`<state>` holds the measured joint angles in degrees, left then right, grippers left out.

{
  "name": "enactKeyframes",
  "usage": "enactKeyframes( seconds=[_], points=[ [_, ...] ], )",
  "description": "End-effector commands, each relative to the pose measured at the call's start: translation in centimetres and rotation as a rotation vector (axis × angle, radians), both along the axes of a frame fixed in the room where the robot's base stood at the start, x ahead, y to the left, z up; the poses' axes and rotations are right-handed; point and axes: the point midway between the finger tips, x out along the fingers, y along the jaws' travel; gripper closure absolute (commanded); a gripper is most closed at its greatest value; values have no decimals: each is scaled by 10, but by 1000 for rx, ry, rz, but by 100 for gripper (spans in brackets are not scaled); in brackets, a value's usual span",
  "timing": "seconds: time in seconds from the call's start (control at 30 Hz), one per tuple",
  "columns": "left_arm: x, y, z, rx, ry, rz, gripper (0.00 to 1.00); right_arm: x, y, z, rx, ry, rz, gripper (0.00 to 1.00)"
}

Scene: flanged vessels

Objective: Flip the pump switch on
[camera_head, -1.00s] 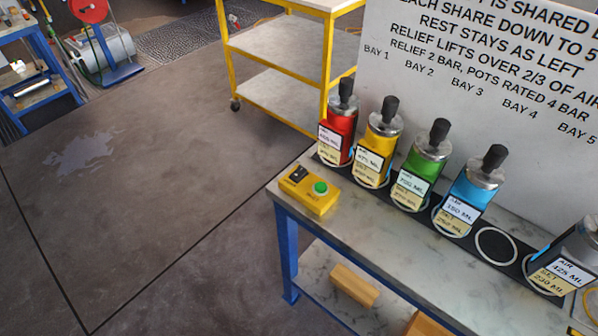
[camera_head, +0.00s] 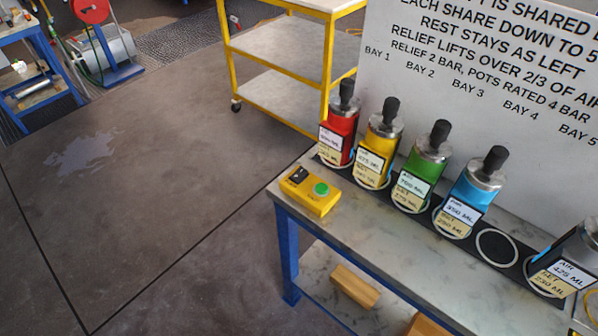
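The yellow switch box (camera_head: 311,192) sits on the left end of the bench top (camera_head: 367,238). It has a round green button (camera_head: 321,189) and a small black switch part (camera_head: 299,175) on its top; I cannot tell that part's position. Neither of my grippers shows in the head view.
A red vessel (camera_head: 338,136), a yellow vessel (camera_head: 377,148), a green vessel (camera_head: 425,163) and a blue vessel (camera_head: 473,189) stand in a row behind the box. A dark vessel (camera_head: 571,261) stands past an empty ring (camera_head: 497,247). A yellow cart (camera_head: 284,101) stands behind.

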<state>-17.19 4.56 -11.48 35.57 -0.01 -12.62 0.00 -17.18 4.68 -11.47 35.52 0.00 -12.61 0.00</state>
Motion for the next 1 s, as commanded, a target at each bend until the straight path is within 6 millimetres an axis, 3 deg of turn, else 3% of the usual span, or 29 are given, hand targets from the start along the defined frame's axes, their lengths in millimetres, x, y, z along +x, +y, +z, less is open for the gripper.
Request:
enactKeyframes(
  seconds=[0.1, 1.0],
  points=[
    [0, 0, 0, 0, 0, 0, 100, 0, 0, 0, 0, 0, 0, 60],
    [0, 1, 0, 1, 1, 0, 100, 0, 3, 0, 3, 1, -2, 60]
  ],
)
